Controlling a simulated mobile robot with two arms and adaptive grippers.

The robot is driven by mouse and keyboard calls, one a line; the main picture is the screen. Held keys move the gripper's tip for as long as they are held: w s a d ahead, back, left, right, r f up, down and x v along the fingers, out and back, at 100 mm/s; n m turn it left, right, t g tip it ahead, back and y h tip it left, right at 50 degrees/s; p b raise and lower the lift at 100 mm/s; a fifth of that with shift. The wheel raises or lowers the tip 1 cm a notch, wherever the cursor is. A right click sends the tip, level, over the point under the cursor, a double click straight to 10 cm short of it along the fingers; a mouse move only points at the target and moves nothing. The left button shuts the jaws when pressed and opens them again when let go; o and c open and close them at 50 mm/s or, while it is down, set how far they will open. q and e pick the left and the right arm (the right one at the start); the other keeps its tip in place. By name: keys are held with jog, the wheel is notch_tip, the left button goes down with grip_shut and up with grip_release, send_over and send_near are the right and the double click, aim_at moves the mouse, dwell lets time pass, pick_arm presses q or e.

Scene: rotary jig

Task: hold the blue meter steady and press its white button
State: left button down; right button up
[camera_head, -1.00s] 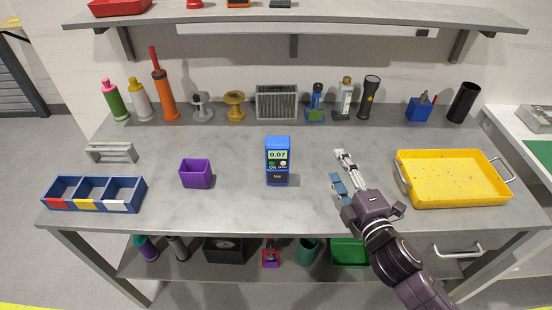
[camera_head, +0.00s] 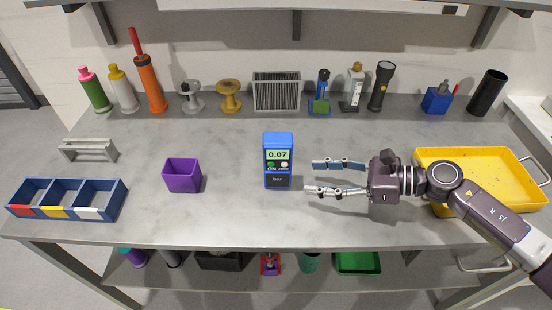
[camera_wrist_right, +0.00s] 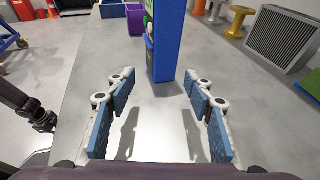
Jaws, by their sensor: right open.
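The blue meter (camera_head: 278,161) stands upright in the middle of the grey table. Its display reads 0.07, and a small white button (camera_head: 284,167) shows below the display at the right, beside a green mark. My right gripper (camera_head: 310,177) is open and points left at the meter from its right side, a short gap away. In the right wrist view the meter (camera_wrist_right: 165,40) is ahead, between the lines of the two open fingers (camera_wrist_right: 158,80), and its top is cut off. My left gripper does not show in the head view; a dark arm part shows at the left of the wrist view.
A purple box (camera_head: 182,176) and a blue three-part bin (camera_head: 67,199) are at the left. A yellow tray (camera_head: 480,170) lies at the right under my right arm. Bottles, spools, a grey vent box (camera_head: 277,92) and a flashlight (camera_head: 381,86) line the back. The table around the meter is clear.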

aim_at(282, 176)
jog(key=shift+a, duration=0.35)
jog(key=x, duration=0.7)
jog(key=shift+f+p, duration=0.15)
jog(key=shift+p, duration=0.25)
jog(key=shift+x, duration=1)
jog(key=c, duration=0.8)
